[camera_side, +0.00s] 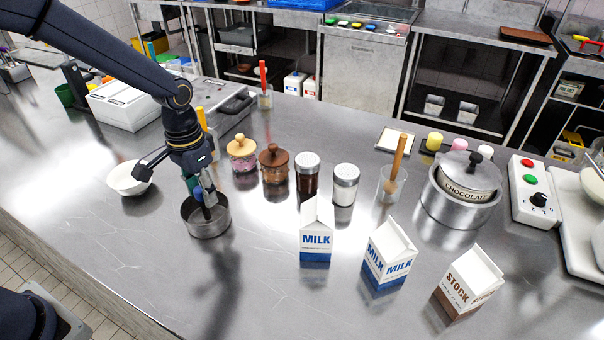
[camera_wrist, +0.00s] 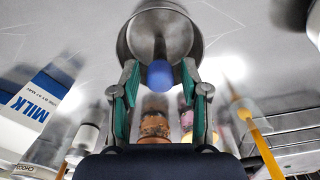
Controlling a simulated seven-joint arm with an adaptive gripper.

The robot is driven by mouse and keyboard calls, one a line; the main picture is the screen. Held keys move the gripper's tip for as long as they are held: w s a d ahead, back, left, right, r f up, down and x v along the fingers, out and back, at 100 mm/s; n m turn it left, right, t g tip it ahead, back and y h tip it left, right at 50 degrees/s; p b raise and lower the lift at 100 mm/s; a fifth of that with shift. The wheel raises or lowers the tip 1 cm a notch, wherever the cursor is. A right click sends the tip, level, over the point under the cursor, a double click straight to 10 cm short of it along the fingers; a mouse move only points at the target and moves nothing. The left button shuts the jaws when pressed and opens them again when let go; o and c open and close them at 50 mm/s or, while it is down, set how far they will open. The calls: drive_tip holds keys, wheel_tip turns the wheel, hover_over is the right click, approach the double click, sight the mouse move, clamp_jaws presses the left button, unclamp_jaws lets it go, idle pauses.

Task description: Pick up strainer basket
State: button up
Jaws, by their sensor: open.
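The strainer basket (camera_side: 208,224) is a round, shiny metal pan standing on the steel counter. It also shows at the top of the wrist view (camera_wrist: 190,38). A short grey stem with a blue tip (camera_wrist: 160,75) shows at its near side there; I cannot tell exactly how it joins the basket. My gripper (camera_side: 204,198) is low over the basket, pointing down. In the wrist view my gripper (camera_wrist: 160,70) is open, with one green-padded finger on each side of the blue tip. Gaps show between the tip and the pads.
A white bowl (camera_side: 129,178) stands left of the basket. Jars with wooden lids (camera_side: 274,165) and shakers (camera_side: 307,175) stand behind right. A milk carton (camera_side: 317,235) is to the right, with more cartons beyond. The counter in front of the basket is clear.

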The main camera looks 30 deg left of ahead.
sight(209, 220)
drive_tip(key=f, duration=0.5)
drive_tip(key=shift+s+f, duration=0.2)
clamp_jaws()
idle(0.3)
